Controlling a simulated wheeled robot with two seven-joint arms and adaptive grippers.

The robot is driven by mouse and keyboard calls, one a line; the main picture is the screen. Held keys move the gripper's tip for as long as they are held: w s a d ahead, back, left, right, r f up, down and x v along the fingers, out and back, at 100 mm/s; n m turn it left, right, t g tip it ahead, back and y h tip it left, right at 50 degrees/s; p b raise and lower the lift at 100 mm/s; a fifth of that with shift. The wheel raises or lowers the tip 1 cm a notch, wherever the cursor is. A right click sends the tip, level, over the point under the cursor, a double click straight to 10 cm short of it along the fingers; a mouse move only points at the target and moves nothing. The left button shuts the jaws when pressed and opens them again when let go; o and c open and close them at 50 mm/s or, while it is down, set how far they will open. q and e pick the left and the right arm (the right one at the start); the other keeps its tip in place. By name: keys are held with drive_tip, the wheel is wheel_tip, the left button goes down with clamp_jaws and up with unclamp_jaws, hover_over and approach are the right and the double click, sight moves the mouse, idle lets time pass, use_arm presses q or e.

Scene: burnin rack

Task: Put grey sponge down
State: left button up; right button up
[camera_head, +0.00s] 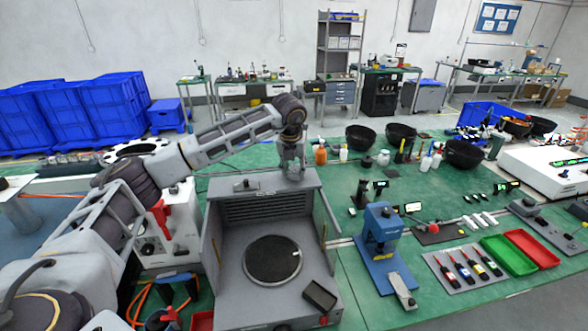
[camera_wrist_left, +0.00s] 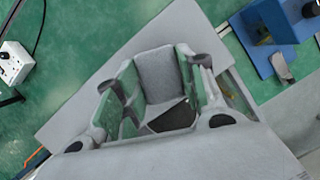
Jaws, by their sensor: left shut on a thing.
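My left gripper (camera_head: 293,175) is over the top of the grey open-fronted machine (camera_head: 230,188), near its back right. In the left wrist view the gripper (camera_wrist_left: 160,92) is shut on the grey sponge (camera_wrist_left: 158,72), a pale grey block between the two fingers. A dark patch shows just below the sponge there. In the head view the sponge cannot be told apart from the fingers, and I cannot tell whether it touches the machine's top. My right gripper is in neither view.
Inside the machine are a dark round plate (camera_head: 272,261) and a small dark tray (camera_head: 320,296). A blue press (camera_head: 382,235) stands to the right. Black bowls (camera_head: 360,138) stand farther back.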

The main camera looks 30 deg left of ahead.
use_arm(q)
drive_tip(key=shift+f, duration=0.5)
drive_tip(key=shift+f, duration=0.2)
drive_tip(key=o, duration=0.8)
drive_tip(key=shift+c, duration=0.2)
drive_tip(key=shift+r, duration=0.3)
drive_tip(key=shift+r, duration=0.3)
drive_tip(key=b+v, duration=0.3)
drive_tip(key=v, duration=0.8)
drive_tip(key=shift+s, duration=0.2)
